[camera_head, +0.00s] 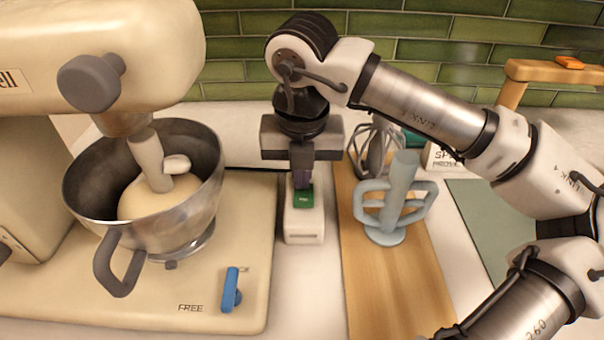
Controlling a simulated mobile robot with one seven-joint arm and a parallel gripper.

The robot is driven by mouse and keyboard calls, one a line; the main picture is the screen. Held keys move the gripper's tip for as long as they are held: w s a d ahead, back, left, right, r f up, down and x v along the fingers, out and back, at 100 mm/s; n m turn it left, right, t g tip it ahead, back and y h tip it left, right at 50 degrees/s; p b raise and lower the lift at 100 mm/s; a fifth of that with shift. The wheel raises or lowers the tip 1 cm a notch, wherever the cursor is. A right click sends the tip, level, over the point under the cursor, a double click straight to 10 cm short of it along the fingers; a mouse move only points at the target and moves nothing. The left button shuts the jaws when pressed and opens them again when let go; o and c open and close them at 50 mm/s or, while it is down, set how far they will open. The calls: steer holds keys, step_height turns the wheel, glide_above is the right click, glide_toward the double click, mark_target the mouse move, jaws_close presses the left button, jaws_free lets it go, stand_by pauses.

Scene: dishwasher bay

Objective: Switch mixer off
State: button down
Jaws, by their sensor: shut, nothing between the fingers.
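The cream stand mixer (150,50) fills the left side, with its grey knob (91,82) on the head. A metal bowl (180,222) stands under the head with pale dough and the beater in it. A white switch box (304,225) with a green rocker (303,199) lies just right of the mixer base. My gripper (303,182) points straight down over the green rocker, shut and empty. Its fingertips are at or just above the rocker's far end; I cannot tell if they touch.
A blue lever (231,289) beside the word FREE sits on the mixer base (120,305). Right of the box, a wooden board (395,290) carries a blue-grey beater (392,205) and a wire whisk (376,150). A green tiled wall (420,50) closes the back.

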mark_target(302, 201)
steer(key=shift+s+f, duration=0.1)
steer(key=shift+f, duration=0.05)
steer(key=shift+s+r, duration=0.2)
steer(key=shift+s, duration=0.5)
steer(key=shift+r, duration=0.1)
steer(key=shift+r, duration=0.3)
step_height(302, 201, up, 13)
steer(key=s, duration=0.1)
steer(key=shift+s+p, duration=0.3)
steer(key=shift+p, duration=0.05)
